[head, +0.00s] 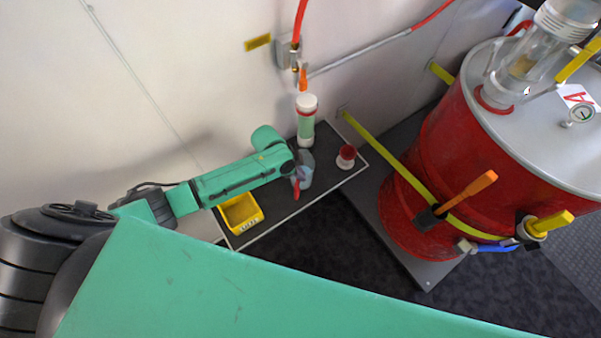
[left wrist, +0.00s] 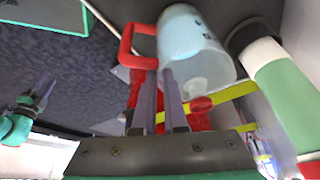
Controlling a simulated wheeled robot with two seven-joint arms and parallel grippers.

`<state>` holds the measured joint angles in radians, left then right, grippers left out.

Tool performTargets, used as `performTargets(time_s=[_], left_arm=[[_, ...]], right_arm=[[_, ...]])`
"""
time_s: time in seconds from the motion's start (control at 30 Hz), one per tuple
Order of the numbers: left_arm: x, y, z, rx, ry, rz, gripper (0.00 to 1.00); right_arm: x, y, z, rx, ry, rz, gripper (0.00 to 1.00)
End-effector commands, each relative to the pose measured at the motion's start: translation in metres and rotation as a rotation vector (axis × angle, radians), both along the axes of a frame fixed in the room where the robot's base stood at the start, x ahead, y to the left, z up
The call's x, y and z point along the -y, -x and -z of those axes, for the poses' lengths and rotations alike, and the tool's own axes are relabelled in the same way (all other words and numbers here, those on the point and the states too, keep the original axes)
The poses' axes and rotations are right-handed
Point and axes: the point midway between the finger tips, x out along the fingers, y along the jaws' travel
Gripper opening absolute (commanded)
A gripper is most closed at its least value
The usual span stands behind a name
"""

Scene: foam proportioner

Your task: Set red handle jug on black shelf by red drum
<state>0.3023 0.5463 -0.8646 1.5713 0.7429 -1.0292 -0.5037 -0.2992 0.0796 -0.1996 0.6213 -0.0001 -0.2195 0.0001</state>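The clear jug (head: 305,171) with a red handle (head: 296,190) is at the black shelf (head: 325,148), between the yellow bin and the red-and-white item. In the left wrist view the jug (left wrist: 192,45) looks tilted, with its red handle (left wrist: 127,45) on the left. My left gripper (head: 298,170) is at the jug. Its two fingers (left wrist: 160,75) show a narrow gap, with tips by the handle's lower end. I cannot tell whether they grip it. The red drum (head: 430,165) stands right of the shelf. My right gripper (left wrist: 36,98) shows small in the left wrist view, its opening unclear.
On the shelf are a yellow bin (head: 240,212), a green-and-white cylinder (head: 306,122) and a red-and-white item (head: 346,157). A wall pipe (head: 360,55) runs above. A yellow bar (head: 375,145) reaches toward the drum. My teal arm link crosses the lower head view.

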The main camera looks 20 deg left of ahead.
Motion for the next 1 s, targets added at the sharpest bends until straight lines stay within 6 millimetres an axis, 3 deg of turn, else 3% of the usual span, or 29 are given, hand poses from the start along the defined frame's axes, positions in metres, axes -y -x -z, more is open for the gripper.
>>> performTargets(time_s=[0.47, 0.57, 0.8, 1.0], left_arm=[[-0.003, 0.001, -0.008, 0.001, 0.0, -0.001, 0.33], [-0.009, 0.003, -0.024, 0.002, -0.002, 0.0, 0.33], [-0.03, 0.015, -0.082, 0.003, -0.002, 0.0, 0.33], [-0.039, 0.021, -0.11, -0.001, -0.002, 0.0, 0.33]], right_arm=[[0.0, 0.002, -0.002, -0.004, 0.001, 0.0, 0.5], [0.0, 0.002, -0.004, -0.004, 0.001, 0.0, 0.5], [0.0, 0.002, -0.007, -0.004, 0.001, 0.0, 0.5], [0.0, 0.002, -0.007, -0.004, 0.001, 0.0, 0.5]])
